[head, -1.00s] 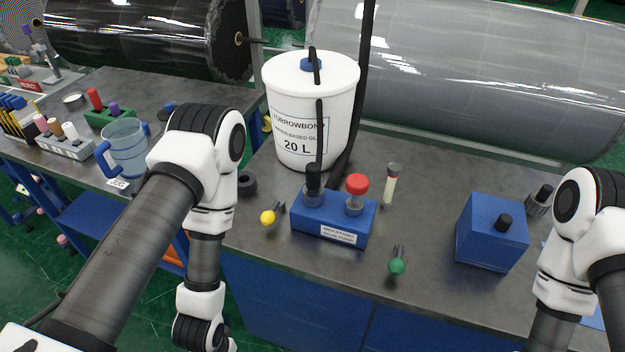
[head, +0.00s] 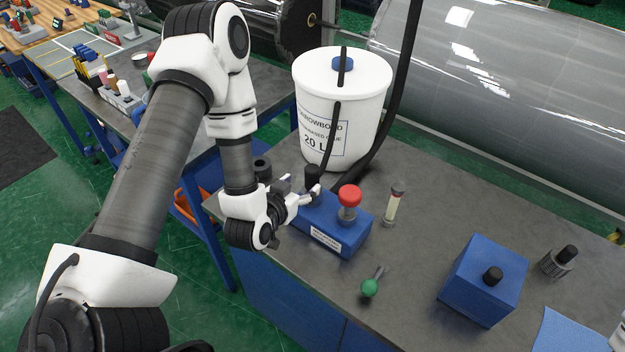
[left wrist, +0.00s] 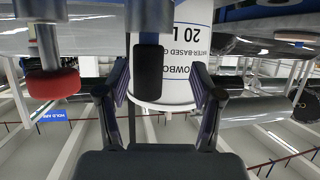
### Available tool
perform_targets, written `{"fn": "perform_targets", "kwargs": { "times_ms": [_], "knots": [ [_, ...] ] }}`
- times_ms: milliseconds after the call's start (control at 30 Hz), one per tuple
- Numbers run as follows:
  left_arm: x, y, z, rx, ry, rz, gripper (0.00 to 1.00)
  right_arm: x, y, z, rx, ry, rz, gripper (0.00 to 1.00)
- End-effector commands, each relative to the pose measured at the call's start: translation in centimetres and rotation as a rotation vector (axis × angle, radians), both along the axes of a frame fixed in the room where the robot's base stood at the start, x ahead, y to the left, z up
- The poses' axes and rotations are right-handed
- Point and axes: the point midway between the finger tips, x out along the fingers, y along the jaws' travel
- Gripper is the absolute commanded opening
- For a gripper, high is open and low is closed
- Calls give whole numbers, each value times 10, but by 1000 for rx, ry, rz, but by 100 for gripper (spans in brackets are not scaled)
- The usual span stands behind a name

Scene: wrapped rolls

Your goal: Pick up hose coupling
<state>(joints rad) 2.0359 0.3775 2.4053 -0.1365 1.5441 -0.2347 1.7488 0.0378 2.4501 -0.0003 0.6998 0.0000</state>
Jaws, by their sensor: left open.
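The hose coupling (head: 312,176), a black upright cylinder, stands at the left end of the blue labelled block (head: 335,232). A thin black hose from the white bucket reaches down to it. My left gripper (head: 299,190) is at the block's left end, beside the coupling. In the left wrist view the picture is upside down, and the coupling (left wrist: 147,62) shows between the two spread fingers of my left gripper (left wrist: 160,75). I cannot tell whether a finger touches it. The gripper is open. My right gripper is not in view.
The white 20 L bucket (head: 322,118) stands behind the block. A red-topped plunger (head: 349,197) is on the block's right end, also in the left wrist view (left wrist: 47,84).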

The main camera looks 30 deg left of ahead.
Motion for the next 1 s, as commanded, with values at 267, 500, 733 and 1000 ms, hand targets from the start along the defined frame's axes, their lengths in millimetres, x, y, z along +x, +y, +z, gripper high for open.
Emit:
{"fn": "perform_targets", "kwargs": {
  "times_ms": [267, 500, 733, 1000],
  "knots": [
    [35, 5, -11, 2, 1, -4, 66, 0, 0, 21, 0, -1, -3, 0],
    [35, 5, -13, 0, 2, -4, 38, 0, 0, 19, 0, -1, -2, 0],
    [35, 5, -12, 1, 2, -3, 0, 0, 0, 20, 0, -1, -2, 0],
    [36, 5, -10, 1, 1, -4, 0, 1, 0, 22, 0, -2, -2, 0]
  ]
}}
